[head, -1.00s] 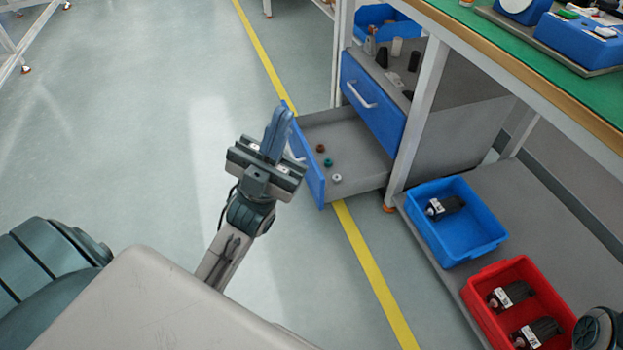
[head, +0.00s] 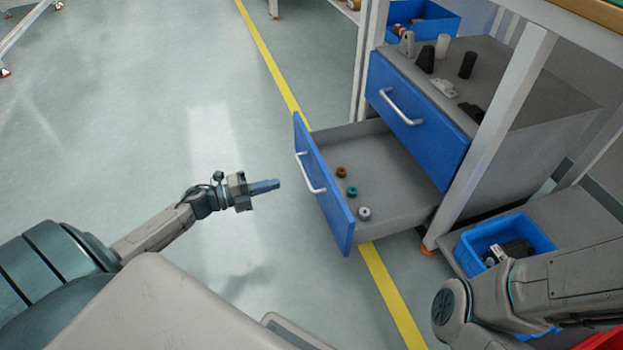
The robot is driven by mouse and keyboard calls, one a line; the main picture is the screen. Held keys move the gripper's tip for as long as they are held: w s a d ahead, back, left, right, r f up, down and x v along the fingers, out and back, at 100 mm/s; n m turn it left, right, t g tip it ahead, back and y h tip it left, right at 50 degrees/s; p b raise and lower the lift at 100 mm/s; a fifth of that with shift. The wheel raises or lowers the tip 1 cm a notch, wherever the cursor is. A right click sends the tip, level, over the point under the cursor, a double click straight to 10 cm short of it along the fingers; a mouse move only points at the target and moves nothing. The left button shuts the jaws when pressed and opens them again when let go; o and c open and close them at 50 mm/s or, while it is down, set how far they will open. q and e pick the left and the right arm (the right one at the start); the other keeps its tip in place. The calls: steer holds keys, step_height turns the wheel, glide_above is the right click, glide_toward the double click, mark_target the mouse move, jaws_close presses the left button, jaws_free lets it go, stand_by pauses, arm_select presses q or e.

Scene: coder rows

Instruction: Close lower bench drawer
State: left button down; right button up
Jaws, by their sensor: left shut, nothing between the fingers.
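The lower bench drawer (head: 395,180) is pulled out to the left from the grey cabinet under the bench. Its blue front (head: 323,190) carries a silver handle (head: 310,174). Inside lie a brown, a teal and a white small round part. The upper drawer (head: 418,115) is shut. My left gripper (head: 277,185) is shut and empty, pointing right at the drawer front, with a small gap between the fingertips and the front. My right arm comes in at the lower right; its gripper is out of view.
The cabinet (head: 535,95) stands behind a white bench leg (head: 490,130). Several small parts stand on the cabinet top. A blue bin (head: 540,232) holding a dark part sits on the lower shelf at right. The floor left of the drawer is clear.

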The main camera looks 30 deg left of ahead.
mark_target(322, 172)
arm_select(q)
steer(key=b+x, duration=0.4)
steer(key=x, duration=0.7)
steer(key=shift+f+b, duration=0.1)
steer(key=shift+b, duration=0.3)
steer(key=shift+w+d, duration=0.25)
steer(key=shift+w, duration=0.05)
steer(key=shift+d, duration=0.1)
steer(key=shift+w+d, duration=0.15)
steer(key=shift+w, duration=0.1)
steer(key=p+x, duration=0.4)
steer(key=x, duration=1.8)
steer(key=shift+s, duration=0.15)
